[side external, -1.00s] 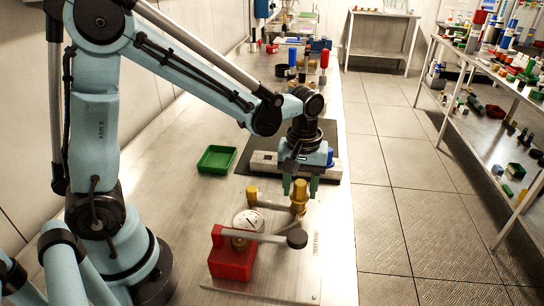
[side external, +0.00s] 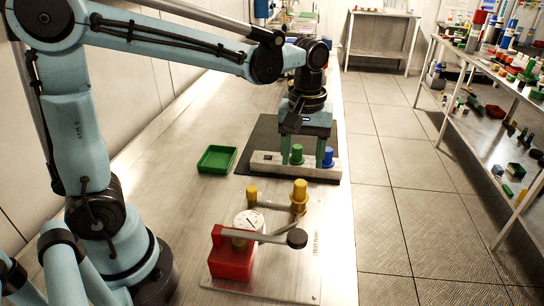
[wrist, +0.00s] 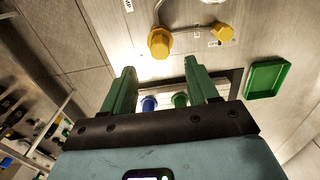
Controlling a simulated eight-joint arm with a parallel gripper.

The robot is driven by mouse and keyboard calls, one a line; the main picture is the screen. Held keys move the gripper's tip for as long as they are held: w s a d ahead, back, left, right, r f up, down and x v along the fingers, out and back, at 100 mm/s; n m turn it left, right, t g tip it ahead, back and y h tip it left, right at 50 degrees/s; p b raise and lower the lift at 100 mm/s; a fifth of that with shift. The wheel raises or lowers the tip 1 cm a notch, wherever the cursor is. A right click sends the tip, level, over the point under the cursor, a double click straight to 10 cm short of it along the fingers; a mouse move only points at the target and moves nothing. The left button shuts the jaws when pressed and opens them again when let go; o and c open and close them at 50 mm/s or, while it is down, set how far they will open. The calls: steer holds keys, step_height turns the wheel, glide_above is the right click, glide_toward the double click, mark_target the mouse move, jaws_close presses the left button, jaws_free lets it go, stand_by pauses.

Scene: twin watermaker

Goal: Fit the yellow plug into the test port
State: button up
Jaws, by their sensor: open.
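The yellow plug (side external: 300,193) stands upright at the right end of a metal pipe on the test plate (side external: 323,262), at what looks like the test port. It also shows in the wrist view (wrist: 160,42). I cannot tell how deep it sits. My gripper (side external: 303,162) is open and empty, pointing down above the grey block behind the plug. In the wrist view my two green fingers (wrist: 160,66) are spread apart, and the plug lies beyond their tips, not between them.
The grey block (side external: 275,168) holds a green plug (side external: 296,154) and a blue plug (side external: 328,157), close to my fingers. A smaller yellow cap (side external: 252,192), a gauge (side external: 248,221) and a red block with a lever (side external: 231,255) are on the plate. A green tray (side external: 217,159) lies left.

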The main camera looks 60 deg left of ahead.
steer(key=shift+r, duration=1.85)
steer(key=m+t, duration=0.6)
steer(key=m, duration=0.1)
glide_toward(296, 183)
steer(key=a, duration=0.2)
steer(key=shift+s+a+f+m+t, duration=0.2)
steer(key=shift+s+f+m+t, duration=0.1)
steer(key=shift+s+m, duration=0.15)
steer(key=shift+s+a+f+m+t, duration=0.2)
steer(key=shift+s+m+t, duration=0.15)
steer(key=shift+m, duration=0.2)
steer(key=shift+c, duration=0.5)
